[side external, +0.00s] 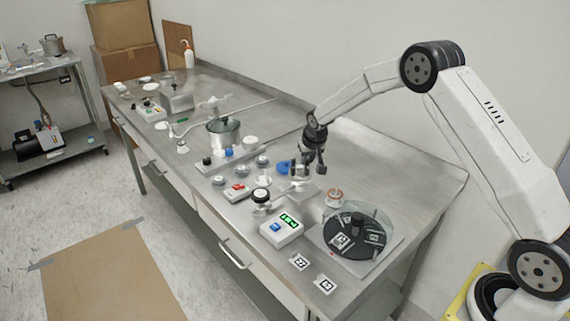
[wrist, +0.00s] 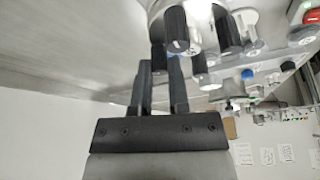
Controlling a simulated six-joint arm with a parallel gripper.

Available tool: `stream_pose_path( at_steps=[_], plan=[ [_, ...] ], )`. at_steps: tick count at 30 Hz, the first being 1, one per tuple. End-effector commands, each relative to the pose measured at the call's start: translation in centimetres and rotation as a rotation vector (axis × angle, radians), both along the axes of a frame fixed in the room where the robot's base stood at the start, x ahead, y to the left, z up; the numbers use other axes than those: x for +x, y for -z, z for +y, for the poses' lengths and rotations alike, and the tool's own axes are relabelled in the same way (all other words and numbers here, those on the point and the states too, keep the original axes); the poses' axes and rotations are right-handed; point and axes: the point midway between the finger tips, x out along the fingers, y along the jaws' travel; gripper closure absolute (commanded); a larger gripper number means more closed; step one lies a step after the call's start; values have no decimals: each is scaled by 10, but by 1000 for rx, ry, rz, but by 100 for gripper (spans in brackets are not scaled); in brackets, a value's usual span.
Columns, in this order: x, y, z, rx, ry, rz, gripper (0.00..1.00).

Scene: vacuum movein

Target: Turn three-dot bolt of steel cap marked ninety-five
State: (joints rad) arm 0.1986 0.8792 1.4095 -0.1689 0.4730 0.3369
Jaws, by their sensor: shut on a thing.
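The steel cap (wrist: 204,10) shows at the top of the wrist view, a pale metal disc with several dark, post-like bolts around it. One dark bolt (wrist: 176,30) in front carries a small pale mark; another (wrist: 228,30) stands to its right. My gripper (wrist: 160,68) reaches up to the cap's near side, its two fingers closed around a dark bolt (wrist: 158,56) that they partly hide. In the side view my gripper (side external: 314,168) points down over the bench beside the cap. The dot marks and the number ninety-five cannot be read.
A white box with a green display (side external: 282,229) and a round dark turntable (side external: 356,236) under a clear cover stand nearby. A black-topped knob (side external: 260,195), a red-switch box (side external: 237,191) and a steel pot (side external: 223,133) are to the left. The bench's back strip is mostly clear.

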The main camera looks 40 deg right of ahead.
Motion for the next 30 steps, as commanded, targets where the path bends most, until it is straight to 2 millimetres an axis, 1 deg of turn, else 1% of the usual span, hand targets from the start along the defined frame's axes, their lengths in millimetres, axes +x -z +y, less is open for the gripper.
stream_pose_path(
  at_steps=[8, 9, 12, 23, 30],
  plan=[
    [0, 0, 0, 0, 0, 1, 100],
    [0, 0, 0, 1, 1, 1, 73],
    [0, 0, 0, 1, 1, 1, 44],
    [0, 0, 2, 2, -1, -1, 44],
    [-2, -8, 3, 1, -2, -1, 44]
  ],
)
